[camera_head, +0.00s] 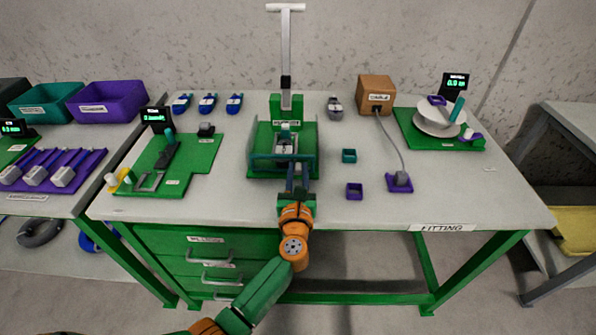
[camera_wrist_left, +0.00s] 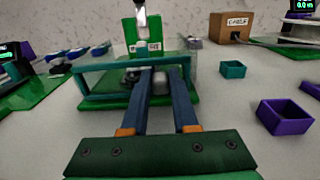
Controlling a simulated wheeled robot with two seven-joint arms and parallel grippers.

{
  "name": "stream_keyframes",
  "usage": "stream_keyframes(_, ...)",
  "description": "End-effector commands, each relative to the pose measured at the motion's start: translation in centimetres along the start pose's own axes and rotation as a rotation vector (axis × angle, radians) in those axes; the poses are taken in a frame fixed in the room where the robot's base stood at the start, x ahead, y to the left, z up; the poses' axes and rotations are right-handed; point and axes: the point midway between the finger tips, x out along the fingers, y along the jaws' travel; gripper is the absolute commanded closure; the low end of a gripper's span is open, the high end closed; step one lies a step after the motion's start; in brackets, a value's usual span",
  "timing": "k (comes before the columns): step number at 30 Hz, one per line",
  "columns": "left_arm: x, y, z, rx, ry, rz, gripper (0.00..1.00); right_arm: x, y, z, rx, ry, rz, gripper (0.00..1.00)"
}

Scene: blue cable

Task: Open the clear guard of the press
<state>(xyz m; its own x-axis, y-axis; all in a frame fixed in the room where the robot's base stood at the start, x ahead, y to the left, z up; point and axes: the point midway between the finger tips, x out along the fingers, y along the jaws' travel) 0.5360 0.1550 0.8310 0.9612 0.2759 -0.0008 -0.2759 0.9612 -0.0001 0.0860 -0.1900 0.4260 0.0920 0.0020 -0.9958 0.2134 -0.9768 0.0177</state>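The green press (camera_head: 287,110) stands at the back middle of the table, with a tall pale T-handled lever (camera_head: 286,50) above it. Its clear guard (camera_head: 262,158) has a teal frame and stands around the front of the press; its top bar (camera_wrist_left: 105,67) crosses the left wrist view. My left gripper (camera_head: 297,166) is at the front of the guard, its two blue fingers (camera_wrist_left: 165,75) pointing at the frame. The fingertips are apart with nothing seen held between them. They overlap the top bar in view; I cannot tell whether they touch it. My right gripper is not in view.
A teal open box (camera_head: 349,155) and a purple one (camera_head: 354,191) sit right of the press. A cable box (camera_head: 377,95) has a grey cable running to a purple block (camera_head: 399,182). A green fixture board (camera_head: 170,165) lies left. A reel stand (camera_head: 440,125) is at right.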

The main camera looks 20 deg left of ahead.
Motion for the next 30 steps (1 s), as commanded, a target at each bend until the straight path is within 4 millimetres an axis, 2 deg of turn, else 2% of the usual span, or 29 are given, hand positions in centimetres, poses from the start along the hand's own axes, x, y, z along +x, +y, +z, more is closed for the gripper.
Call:
stream_keyframes(1, 0.00, 0.04, -0.01, 0.000, 0.000, 0.001, 0.94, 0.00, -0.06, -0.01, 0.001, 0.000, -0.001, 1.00)
stream_keyframes(2, 0.00, 0.04, -0.01, 0.000, 0.000, 0.001, 1.00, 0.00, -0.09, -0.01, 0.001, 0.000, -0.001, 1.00)
stream_keyframes(30, -0.02, 0.05, -0.04, 0.001, 0.001, 0.001, 1.00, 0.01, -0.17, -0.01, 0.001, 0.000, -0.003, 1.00)
